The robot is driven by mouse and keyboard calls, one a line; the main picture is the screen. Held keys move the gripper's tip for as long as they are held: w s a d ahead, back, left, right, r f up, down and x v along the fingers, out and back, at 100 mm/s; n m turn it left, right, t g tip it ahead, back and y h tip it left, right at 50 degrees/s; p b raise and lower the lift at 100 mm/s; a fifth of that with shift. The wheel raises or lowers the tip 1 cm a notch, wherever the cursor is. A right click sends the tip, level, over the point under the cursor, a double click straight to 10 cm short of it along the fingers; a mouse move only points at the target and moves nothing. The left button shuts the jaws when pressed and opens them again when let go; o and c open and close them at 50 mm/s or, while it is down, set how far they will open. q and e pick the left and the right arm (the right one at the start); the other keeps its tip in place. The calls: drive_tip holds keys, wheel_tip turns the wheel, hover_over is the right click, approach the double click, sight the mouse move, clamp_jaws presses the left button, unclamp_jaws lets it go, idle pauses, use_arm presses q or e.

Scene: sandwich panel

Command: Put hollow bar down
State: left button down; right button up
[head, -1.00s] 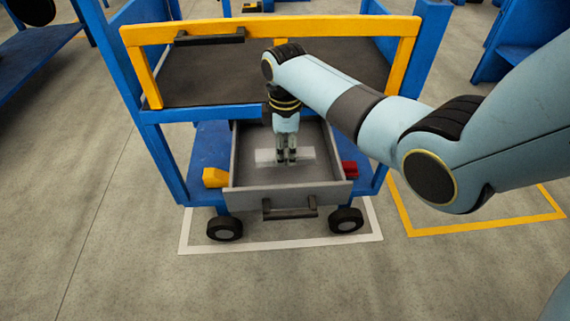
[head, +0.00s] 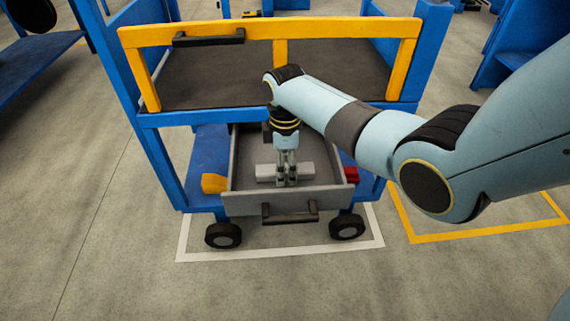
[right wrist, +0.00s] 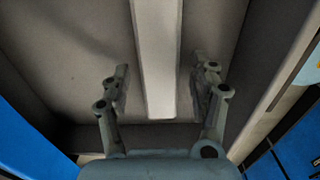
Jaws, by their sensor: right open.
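The light-grey hollow bar (head: 305,170) lies in the open grey drawer (head: 282,203), crosswise in the head view. In the right wrist view the bar (right wrist: 158,60) runs from the top edge down between the fingers, and its near end shows. My right gripper (head: 287,183) points down into the drawer and hides the bar's middle. In the right wrist view my right gripper (right wrist: 158,85) is open, with one finger on each side of the bar and a visible gap to each. My left gripper is in no view.
The drawer belongs to a blue wheeled cart with an orange-railed dark upper shelf (head: 210,75) above my right gripper. A yellow block (head: 214,184) and a red block (head: 350,174) flank the drawer. The drawer floor beside the bar is mostly clear.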

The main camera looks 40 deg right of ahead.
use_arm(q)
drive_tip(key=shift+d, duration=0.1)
use_arm(e)
drive_tip(key=shift+r, duration=0.1)
drive_tip(key=shift+r, duration=0.4)
wheel_tip(320, 180, up, 6)
drive_tip(key=p, duration=0.3)
drive_tip(key=shift+w+f, duration=0.1)
drive_tip(key=shift+f, duration=0.15)
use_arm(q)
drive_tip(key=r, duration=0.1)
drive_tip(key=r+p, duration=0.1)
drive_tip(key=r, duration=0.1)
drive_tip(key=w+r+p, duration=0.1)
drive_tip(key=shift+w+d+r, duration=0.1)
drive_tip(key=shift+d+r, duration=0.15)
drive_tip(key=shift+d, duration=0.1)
use_arm(e)
wheel_tip(320, 180, up, 6)
drive_tip(key=shift+f, duration=0.1)
